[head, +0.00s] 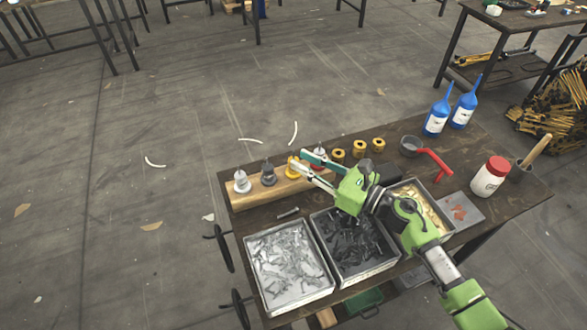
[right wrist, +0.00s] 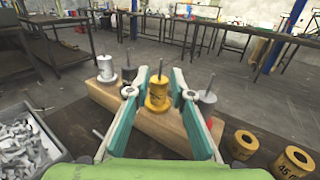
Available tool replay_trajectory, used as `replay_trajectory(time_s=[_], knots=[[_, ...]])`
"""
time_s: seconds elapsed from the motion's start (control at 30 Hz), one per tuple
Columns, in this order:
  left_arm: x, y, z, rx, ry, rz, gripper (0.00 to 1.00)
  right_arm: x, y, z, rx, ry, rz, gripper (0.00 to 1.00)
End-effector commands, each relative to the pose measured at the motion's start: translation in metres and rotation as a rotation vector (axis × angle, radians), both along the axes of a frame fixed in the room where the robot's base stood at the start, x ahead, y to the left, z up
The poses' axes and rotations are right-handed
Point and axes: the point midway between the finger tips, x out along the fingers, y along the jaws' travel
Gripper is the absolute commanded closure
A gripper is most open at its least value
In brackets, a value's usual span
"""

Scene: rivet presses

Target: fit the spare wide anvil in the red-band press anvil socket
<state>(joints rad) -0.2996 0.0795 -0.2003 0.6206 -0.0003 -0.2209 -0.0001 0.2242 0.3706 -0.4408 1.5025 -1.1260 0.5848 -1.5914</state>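A wooden block (head: 252,197) at the table's far edge carries a row of pieces with upright pins: a silver one (head: 241,183), a dark one (head: 268,175), a yellow one (head: 293,169) and another silver one (right wrist: 206,98). I cannot tell which is the spare wide anvil. My right gripper (head: 308,162) is open at the yellow piece. In the right wrist view its fingers stand either side of this yellow piece (right wrist: 158,96); contact is unclear. No red-band press or socket is recognisable. My left gripper is not in view.
Yellow spools (head: 359,148) stand right of the block. Metal bins (head: 331,284) of silver and dark parts lie nearer. A loose bolt (head: 288,212) lies before the block.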

Motion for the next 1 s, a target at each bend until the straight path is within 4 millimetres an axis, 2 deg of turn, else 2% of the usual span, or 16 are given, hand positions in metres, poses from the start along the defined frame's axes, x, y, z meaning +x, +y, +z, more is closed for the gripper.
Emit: replay_trajectory(time_s=[0.17,0.43,0.5,0.53,0.87,1.0], knots=[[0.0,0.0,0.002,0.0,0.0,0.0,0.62,0.012,0.017,0.0,0.001,0.0,0.0,0.79],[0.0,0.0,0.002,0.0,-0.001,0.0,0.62,0.013,0.019,0.0,0.0,0.0,0.0,0.79],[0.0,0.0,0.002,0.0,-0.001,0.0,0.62,0.013,0.019,0.0,0.0,0.0,-0.001,0.97],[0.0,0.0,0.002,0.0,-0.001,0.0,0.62,0.013,0.019,0.0,0.0,0.0,-0.001,1.0],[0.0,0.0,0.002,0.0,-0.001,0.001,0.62,0.014,0.018,0.001,0.001,-0.002,-0.001,1.0],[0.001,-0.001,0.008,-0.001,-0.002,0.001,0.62,0.018,0.014,0.012,-0.001,-0.004,-0.002,1.0]])
